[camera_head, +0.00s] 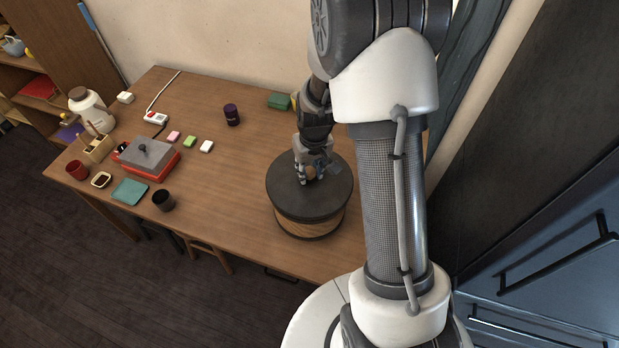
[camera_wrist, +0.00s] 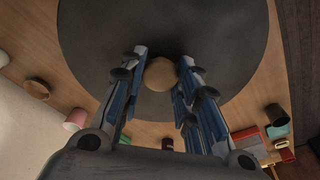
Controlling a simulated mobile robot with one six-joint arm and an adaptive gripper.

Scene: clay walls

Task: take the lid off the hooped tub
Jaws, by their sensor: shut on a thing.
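The hooped tub (camera_head: 309,226) is a round wooden tub with dark hoops, standing on the table near its front edge. Its dark flat lid (camera_head: 285,190) sits on top and covers the opening. The lid fills the upper part of the wrist view (camera_wrist: 100,45). A round tan knob (camera_wrist: 160,74) stands on the lid between my fingers. My gripper (camera_head: 307,177) points down over the lid and is shut on the knob; it also shows in the wrist view (camera_wrist: 158,78). The inside of the tub is hidden.
The wooden table (camera_head: 235,185) has free room left of the tub. A dark purple cup (camera_head: 231,115) stands behind it, and a green box (camera_head: 279,100) lies at the back. A red-based box (camera_head: 147,158), a black cup (camera_head: 163,200) and small blocks are farther left.

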